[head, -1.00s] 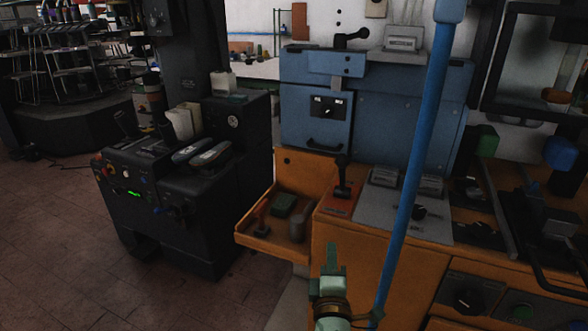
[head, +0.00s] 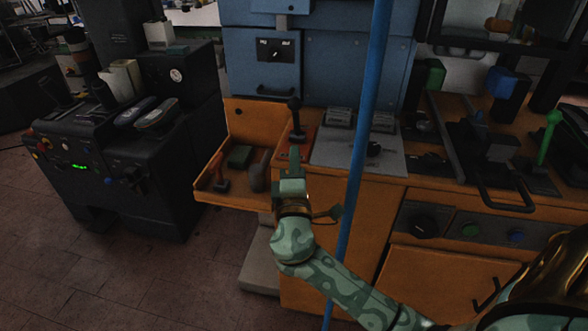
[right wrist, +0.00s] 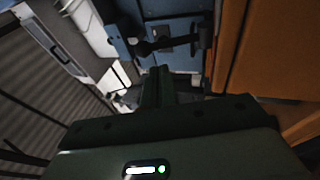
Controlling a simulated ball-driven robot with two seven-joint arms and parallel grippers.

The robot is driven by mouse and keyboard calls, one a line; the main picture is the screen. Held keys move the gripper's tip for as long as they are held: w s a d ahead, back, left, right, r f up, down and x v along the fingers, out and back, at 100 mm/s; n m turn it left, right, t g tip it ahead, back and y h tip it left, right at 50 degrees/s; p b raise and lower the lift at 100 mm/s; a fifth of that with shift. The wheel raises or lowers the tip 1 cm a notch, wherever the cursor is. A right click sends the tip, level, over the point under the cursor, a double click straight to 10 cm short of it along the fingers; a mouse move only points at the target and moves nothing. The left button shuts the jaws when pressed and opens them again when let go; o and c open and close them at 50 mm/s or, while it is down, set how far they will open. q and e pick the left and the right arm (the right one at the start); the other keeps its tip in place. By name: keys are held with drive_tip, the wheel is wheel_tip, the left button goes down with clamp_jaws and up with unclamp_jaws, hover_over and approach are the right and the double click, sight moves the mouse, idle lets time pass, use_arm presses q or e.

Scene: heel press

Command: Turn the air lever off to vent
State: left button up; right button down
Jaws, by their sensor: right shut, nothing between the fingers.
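A black lever with a round knob (head: 295,104) stands upright on a red plate (head: 307,133) on the orange cabinet; it appears to be the air lever. In the right wrist view, a dark lever-like shape (right wrist: 172,44) lies just beyond the fingertips. My right gripper (head: 294,155) is shut and empty. In the head view its fingertips overlap the front of the red plate, just below the lever; I cannot tell whether they touch. The gripper also shows in the right wrist view (right wrist: 157,75). My left gripper is out of view.
A blue pole (head: 361,150) stands upright right of my gripper. An open orange tray (head: 222,195) with small items juts out at the left. A grey panel (head: 335,150) lies right of the lever. A black machine (head: 150,185) stands farther left.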

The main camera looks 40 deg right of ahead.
sight(297, 111)
drive_tip(key=b+x, duration=0.1)
drive_tip(key=x, duration=0.7)
drive_tip(key=shift+w+d, duration=0.2)
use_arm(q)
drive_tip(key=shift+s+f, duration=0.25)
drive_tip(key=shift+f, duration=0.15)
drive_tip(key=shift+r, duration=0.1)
use_arm(e)
drive_tip(key=shift+r, duration=0.1)
